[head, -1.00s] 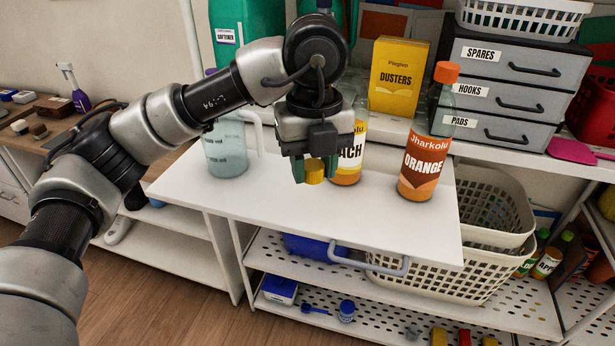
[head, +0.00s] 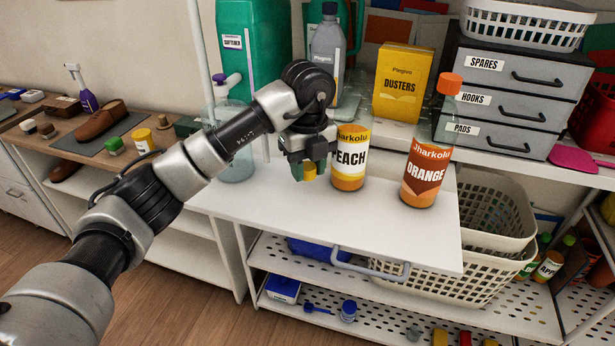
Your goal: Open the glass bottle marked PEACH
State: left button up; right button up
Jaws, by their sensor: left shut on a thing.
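The glass bottle marked PEACH (head: 349,172) stands upright on the white shelf top, with orange contents and a yellow and white label. Its clear neck is hard to make out against the things behind, and I see no cap on it. My left gripper (head: 309,172) is just left of the bottle, pointing down, shut on a small yellow cap (head: 310,173). The cap is apart from the bottle, beside its lower body. My right gripper is not in view.
An ORANGE bottle (head: 425,172) with an orange cap stands to the right. Behind are a yellow DUSTERS box (head: 402,85), a grey bottle (head: 328,50), a green SOFTENER jug (head: 250,65) and grey drawers (head: 515,90). A clear jug (head: 236,150) stands left, partly behind my arm. The front of the shelf top is clear.

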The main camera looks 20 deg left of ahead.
aim_at(307, 190)
pick_arm(q)
notch_tip(307, 190, down, 2)
jog(key=shift+s+f+p, duration=0.1)
jog(key=shift+f+p, duration=0.15)
jog(key=shift+p, duration=0.25)
jog(key=shift+f, duration=0.5)
jog(key=shift+f, duration=0.1)
jog(key=o, duration=1)
notch_tip(307, 190, up, 5)
jog(key=shift+r+b, duration=0.1)
jog(key=shift+b, duration=0.9)
notch_tip(307, 190, up, 7)
jog(key=shift+r, duration=0.1)
